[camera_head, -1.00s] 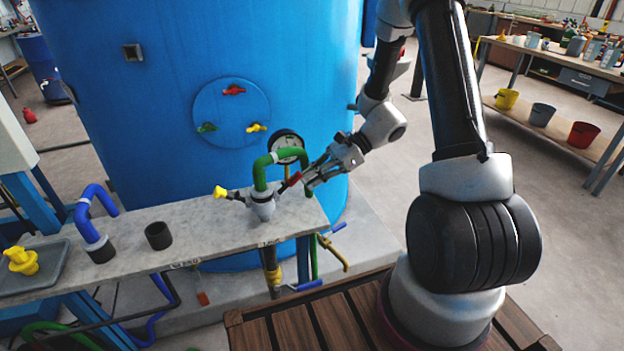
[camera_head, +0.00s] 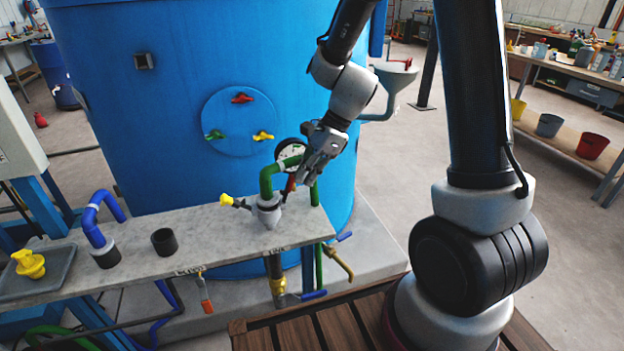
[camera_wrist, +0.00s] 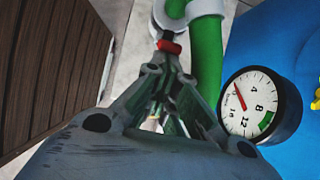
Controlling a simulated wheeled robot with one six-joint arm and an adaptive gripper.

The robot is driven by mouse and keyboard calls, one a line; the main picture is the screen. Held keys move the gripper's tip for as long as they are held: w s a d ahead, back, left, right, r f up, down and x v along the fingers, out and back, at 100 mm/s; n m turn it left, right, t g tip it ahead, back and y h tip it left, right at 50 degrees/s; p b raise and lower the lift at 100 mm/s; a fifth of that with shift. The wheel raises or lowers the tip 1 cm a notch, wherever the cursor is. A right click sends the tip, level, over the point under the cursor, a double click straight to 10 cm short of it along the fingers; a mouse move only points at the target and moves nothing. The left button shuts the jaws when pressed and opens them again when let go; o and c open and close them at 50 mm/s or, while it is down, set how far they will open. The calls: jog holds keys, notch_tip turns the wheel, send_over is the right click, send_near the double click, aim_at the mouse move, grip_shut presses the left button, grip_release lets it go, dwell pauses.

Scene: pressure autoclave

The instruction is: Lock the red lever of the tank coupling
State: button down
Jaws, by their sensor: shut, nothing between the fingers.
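The tank coupling (camera_head: 268,210) is a grey fitting on the bench top, under a green bent pipe (camera_head: 266,182). Its red lever (camera_head: 289,184) stands up steeply on the coupling's right side. My gripper (camera_head: 299,181) is shut with nothing between its fingers and points down just right of the lever. In the wrist view the red lever end (camera_wrist: 170,46) shows just beyond my fingertips (camera_wrist: 172,68), beside the green pipe (camera_wrist: 208,62). I cannot tell whether they touch. The lower lever is partly hidden.
A pressure gauge (camera_head: 291,151) sits close behind my gripper, before the blue tank (camera_head: 200,60). A yellow handle (camera_head: 228,199) sticks out left of the coupling. A black cup (camera_head: 164,242) and a blue pipe (camera_head: 97,222) stand farther left on the bench.

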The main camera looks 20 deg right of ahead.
jog(key=shift+a+r+h, duration=0.3)
jog(key=shift+a+r, duration=0.15)
jog(key=shift+a, duration=0.3)
jog(key=d+f+v, duration=0.1)
jog(key=d+v, duration=0.1)
jog(key=v, duration=0.9)
jog(key=shift+d, duration=0.35)
